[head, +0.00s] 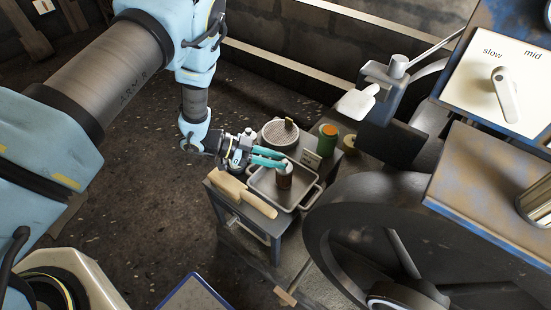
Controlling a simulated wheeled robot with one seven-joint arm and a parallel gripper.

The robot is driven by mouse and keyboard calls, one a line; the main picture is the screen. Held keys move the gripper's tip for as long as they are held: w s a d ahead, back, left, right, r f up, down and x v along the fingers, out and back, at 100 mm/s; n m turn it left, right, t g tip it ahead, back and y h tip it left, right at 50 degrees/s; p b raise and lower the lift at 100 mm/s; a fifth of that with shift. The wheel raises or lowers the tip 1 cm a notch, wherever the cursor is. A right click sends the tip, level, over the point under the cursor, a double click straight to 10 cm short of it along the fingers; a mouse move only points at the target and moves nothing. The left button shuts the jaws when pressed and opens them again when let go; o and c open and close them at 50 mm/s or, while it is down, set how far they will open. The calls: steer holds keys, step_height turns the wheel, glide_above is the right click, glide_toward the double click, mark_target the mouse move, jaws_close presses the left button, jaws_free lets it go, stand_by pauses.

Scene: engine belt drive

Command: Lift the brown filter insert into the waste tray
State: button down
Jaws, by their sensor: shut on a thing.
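The brown filter insert (285,180) is a small upright cylinder with a lighter grey top. My gripper (283,163) has teal fingers and is shut on the insert near its top. The waste tray (255,190) is a grey metal pan with side handles on a small bench. The insert shows inside the tray's outline in the head view. I cannot tell whether its bottom touches the tray floor or hangs just above it.
A round grated lid or strainer (279,133) and a green can with an orange top (327,139) stand behind the tray. A wooden-handled tool (243,194) lies along its left front edge. A large dark flywheel (318,225) is close on the right.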

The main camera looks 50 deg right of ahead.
steer(key=shift+f, duration=0.3)
stand_by(0.4)
steer(key=c, duration=0.6)
jaws_free()
steer(key=shift+c, duration=0.2)
step_height(320, 180, up, 14)
steer(key=p, duration=1)
